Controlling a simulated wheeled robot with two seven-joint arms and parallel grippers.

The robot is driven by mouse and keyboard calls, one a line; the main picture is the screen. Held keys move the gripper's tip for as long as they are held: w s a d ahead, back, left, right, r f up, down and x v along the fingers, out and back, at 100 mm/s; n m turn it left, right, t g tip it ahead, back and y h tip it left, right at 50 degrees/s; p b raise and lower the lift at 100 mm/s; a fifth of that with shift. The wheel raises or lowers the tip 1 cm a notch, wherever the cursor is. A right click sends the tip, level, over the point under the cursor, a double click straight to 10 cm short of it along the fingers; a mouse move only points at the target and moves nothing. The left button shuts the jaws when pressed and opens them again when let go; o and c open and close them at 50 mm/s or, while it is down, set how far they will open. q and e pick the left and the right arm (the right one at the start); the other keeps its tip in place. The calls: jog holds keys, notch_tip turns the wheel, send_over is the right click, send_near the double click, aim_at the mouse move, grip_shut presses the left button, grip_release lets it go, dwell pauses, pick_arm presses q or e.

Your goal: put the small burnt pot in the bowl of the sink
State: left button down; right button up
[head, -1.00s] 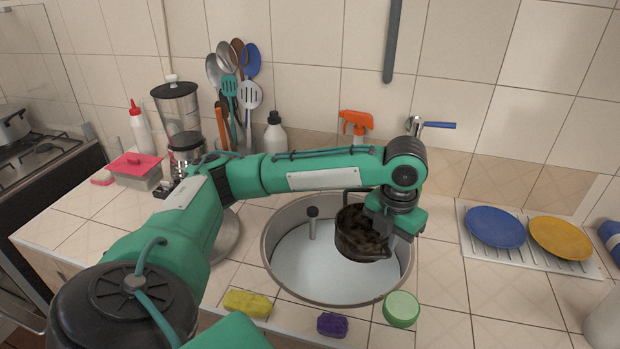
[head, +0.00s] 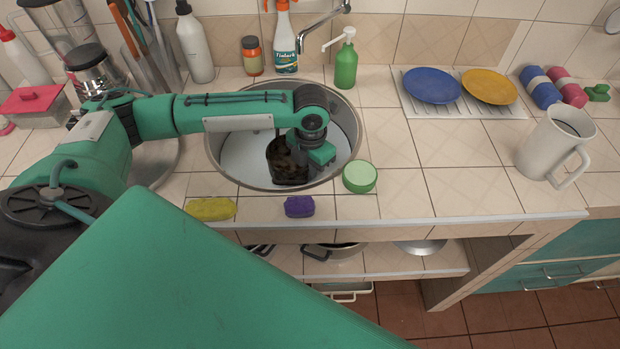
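The small burnt pot (head: 288,164), dark with a brown, scorched inside, is within the round outline of the sink bowl (head: 235,155). I cannot tell whether it touches the bowl's floor. My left gripper (head: 312,158) is at the pot's right side and appears shut on its rim; the fingertips are hidden behind the green hand. My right gripper is out of view.
A green round tub (head: 359,177), a purple sponge (head: 299,207) and a yellow sponge (head: 210,208) lie along the sink's front. A green soap pump (head: 346,62) and a spray bottle (head: 285,40) stand behind. A white jug (head: 548,145) is at right; the counter between is clear.

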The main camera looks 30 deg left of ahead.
pick_arm(q)
jog(key=shift+f, duration=2.6)
jog(key=shift+f, duration=0.15)
jog(key=c, duration=1.7)
grip_release()
notch_tip(320, 180, up, 11)
jog(key=shift+r+b, duration=0.1)
jog(key=shift+b, duration=0.2)
jog(key=shift+r, duration=0.55)
